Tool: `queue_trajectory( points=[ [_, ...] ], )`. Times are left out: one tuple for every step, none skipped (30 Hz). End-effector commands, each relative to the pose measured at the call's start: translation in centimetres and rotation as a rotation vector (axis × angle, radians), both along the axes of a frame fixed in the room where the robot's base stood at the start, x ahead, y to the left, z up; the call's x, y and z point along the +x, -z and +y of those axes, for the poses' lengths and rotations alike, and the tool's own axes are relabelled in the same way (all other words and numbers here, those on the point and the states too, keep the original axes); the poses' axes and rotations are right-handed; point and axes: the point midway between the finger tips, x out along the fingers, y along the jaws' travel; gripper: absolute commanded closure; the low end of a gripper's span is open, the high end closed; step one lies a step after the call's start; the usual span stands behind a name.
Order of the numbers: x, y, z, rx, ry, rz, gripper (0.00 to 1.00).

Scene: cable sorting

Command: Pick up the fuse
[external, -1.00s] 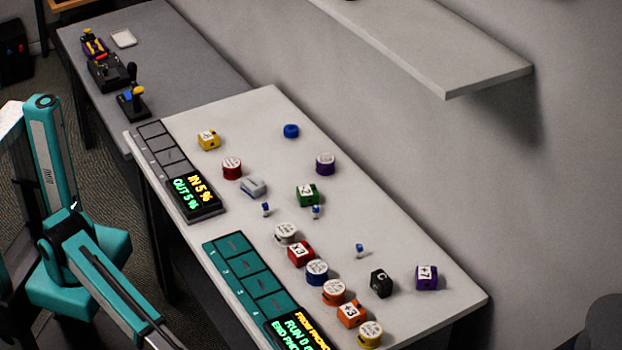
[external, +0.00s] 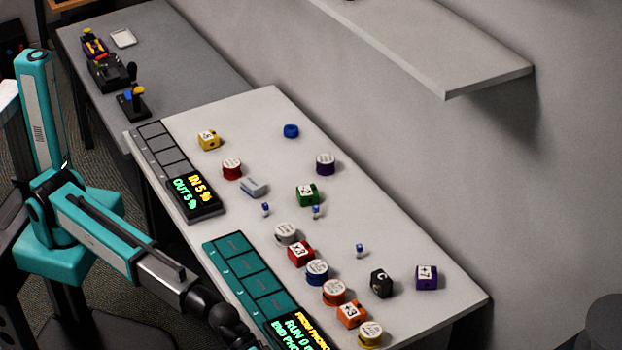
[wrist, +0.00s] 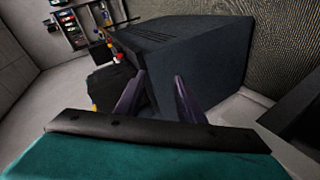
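Several small blue-and-white pieces, possibly fuses, stand on the white table: one left (external: 265,209), one in the middle (external: 316,211) and one right (external: 360,250). A larger pale grey-white block (external: 253,188) lies near the left one. I cannot tell for sure which is the fuse. My gripper (wrist: 158,78) shows two dark purple fingers spread apart in the wrist view, with nothing visible between them. In the external view my arm reaches to the bottom edge, and the gripper itself is out of frame, away from these pieces.
Numbered cubes and round labelled pieces crowd the white table (external: 240,108). A teal slotted panel (external: 236,256) and a grey one with a display (external: 197,197) line its near edge. A wall shelf (external: 440,60) overhangs behind. A large dark box (wrist: 190,45) fills the wrist view's middle.

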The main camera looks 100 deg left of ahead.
Motion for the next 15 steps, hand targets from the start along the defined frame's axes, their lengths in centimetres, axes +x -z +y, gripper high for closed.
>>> queue_trajectory(
  points=[
    [0.3, -1.9, 1.9, 0.008, -0.014, 0.018, 0.65],
    [0.5, -2.3, 2.9, 0.013, -0.020, 0.029, 0.65],
    [0.6, -2.8, 4.2, 0.022, -0.027, 0.046, 0.65],
    [0.7, -3.1, 5.3, 0.030, -0.034, 0.061, 0.65],
    [0.7, -3.4, 6.3, 0.038, -0.040, 0.074, 0.65],
    [0.8, -3.8, 7.7, 0.049, -0.048, 0.092, 0.65],
    [0.8, -4.1, 8.8, 0.058, -0.053, 0.108, 0.65],
    [0.8, -4.4, 9.9, 0.066, -0.060, 0.121, 0.65],
    [0.8, -4.7, 11.4, 0.077, -0.068, 0.140, 0.65],
    [0.7, -4.9, 12.6, 0.087, -0.075, 0.155, 0.65],
    [0.6, -5.1, 13.7, 0.097, -0.081, 0.170, 0.65],
    [0.5, -5.3, 15.2, 0.110, -0.090, 0.191, 0.65],
    [0.4, -5.5, 16.4, 0.119, -0.096, 0.206, 0.65],
    [0.2, -5.7, 17.6, 0.129, -0.102, 0.222, 0.65],
    [0.0, -5.9, 19.1, 0.144, -0.110, 0.243, 0.65]
  ],
)
